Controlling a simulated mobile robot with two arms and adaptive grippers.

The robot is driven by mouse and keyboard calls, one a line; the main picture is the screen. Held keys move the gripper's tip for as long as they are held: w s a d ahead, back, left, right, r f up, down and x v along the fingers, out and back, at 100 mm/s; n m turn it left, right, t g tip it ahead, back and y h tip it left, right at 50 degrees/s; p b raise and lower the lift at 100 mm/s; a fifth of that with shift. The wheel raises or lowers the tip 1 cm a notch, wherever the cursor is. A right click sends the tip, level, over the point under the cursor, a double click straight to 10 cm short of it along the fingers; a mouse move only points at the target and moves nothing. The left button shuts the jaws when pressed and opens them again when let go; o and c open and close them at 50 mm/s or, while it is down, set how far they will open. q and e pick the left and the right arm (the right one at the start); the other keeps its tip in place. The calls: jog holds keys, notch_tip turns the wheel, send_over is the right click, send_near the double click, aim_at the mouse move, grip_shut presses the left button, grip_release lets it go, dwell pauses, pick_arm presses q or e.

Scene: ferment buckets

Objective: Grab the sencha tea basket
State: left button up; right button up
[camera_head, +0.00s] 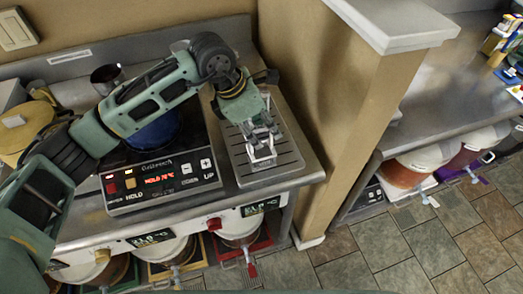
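My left arm comes in from the left, and its gripper (262,155) points down over a slotted metal tray (287,166) on the counter. The silvery finger parts show, but I cannot tell whether they are open or shut, or whether anything is between them. I cannot make out a tea basket labelled sencha. My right gripper is not in view.
A black hot plate (190,182) with a control panel stands left of the tray, a blue round vessel (158,132) on it partly behind my arm. A dark metal cup (106,75) stands behind. A tan pillar (325,110) rises to the right. Buckets (240,222) sit below the counter.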

pick_arm(q)
grip_shut()
dwell(0.3)
dwell(0.3)
